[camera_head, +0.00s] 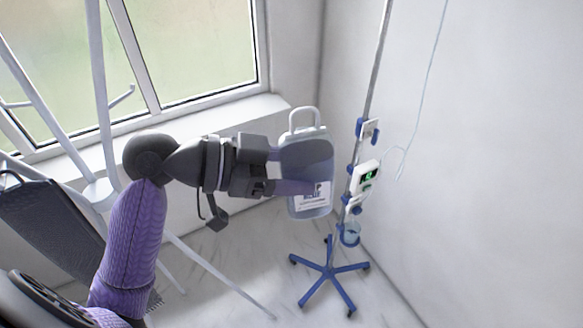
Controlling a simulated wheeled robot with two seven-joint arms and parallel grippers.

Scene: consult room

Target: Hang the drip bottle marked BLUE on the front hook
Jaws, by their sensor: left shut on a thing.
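My left gripper (292,171) comes in from the left and is shut on a clear drip bottle (318,158). The bottle hangs upright in the air, with a white loop handle (307,112) at its top. Its white label (312,199) is partly covered by a finger, and I cannot read the marking. The drip stand (371,88) stands behind and to the right of the bottle, apart from it in the picture. The stand's top and its hooks are out of view. My right gripper is not in view.
The stand carries a pump with a green display (365,177) and has a blue wheeled base (329,273). A thin tube (428,75) hangs beside the right wall. A window (190,45) with a sill is behind. A dark chair-like thing (45,215) is at left.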

